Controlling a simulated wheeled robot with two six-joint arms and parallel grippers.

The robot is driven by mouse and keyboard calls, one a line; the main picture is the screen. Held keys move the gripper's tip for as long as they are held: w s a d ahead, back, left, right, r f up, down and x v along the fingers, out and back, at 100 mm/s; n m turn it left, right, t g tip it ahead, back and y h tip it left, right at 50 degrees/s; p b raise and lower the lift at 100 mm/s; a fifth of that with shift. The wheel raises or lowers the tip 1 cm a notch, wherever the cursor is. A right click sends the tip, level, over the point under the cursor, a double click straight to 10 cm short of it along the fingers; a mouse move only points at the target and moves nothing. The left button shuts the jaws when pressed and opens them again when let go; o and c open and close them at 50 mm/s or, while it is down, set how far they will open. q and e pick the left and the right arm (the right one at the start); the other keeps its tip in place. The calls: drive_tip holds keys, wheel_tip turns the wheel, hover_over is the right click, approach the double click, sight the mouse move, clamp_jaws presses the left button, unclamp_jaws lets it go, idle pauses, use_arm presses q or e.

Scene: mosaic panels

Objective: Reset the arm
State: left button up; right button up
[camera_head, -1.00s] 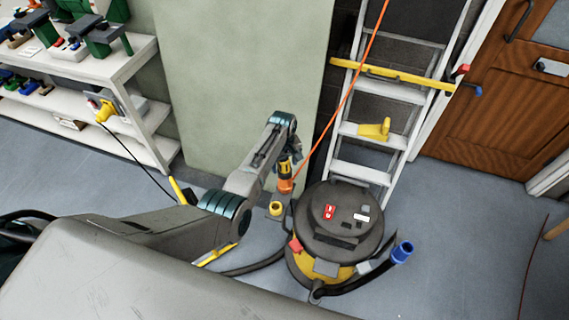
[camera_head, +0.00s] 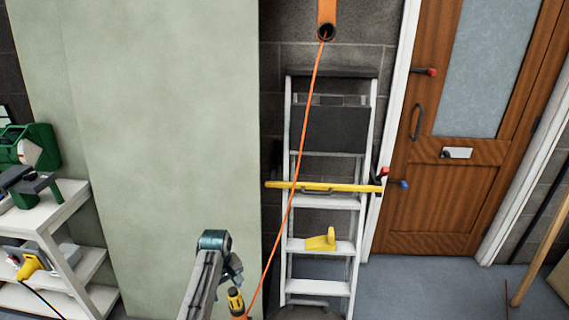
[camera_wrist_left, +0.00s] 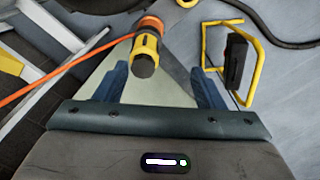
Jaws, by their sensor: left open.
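My left arm comes up from the bottom edge in the head view. My left gripper (camera_head: 234,268) is near a hanging yellow-and-black tool (camera_head: 236,302) with an orange part. In the left wrist view the gripper's two dark blue fingers (camera_wrist_left: 160,85) are spread apart. The tool (camera_wrist_left: 146,58) shows between and beyond them, with an orange cord running off to the left. I cannot tell if it touches a finger. My right gripper is not in view.
The orange cord (camera_head: 296,182) runs up to an orange wall bracket (camera_head: 327,12). A ladder (camera_head: 365,130) leans at the wall, with a yellow level (camera_head: 340,187) across it. A wooden door (camera_head: 420,190) is right. White shelves (camera_head: 55,215) stand left. A pale green panel (camera_head: 170,130) stands behind my arm.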

use_arm(q)
drive_tip(key=s+a+f+m+t, duration=0.1)
drive_tip(key=s+a+f+m, duration=0.2)
drive_tip(key=s, duration=0.8)
drive_tip(key=s+a+r+m+t+y, duration=0.1)
drive_tip(key=s+a+r+m, duration=0.3)
drive_tip(key=s, duration=0.9)
drive_tip(key=s+r+m+t, duration=0.2)
drive_tip(key=s+r, duration=0.3)
drive_tip(key=s, duration=0.8)
wheel_tip(320, 180, down, 31)
drive_tip(key=s+a+g, duration=0.1)
drive_tip(key=a+g, duration=0.1)
drive_tip(key=a, duration=0.1)
drive_tip(key=s+f, duration=1.7)
drive_tip(key=s, duration=0.1)
drive_tip(key=shift+a+f+n+g, duration=0.3)
drive_tip(key=shift+a+f+g, duration=0.05)
drive_tip(key=shift+f+g, duration=0.05)
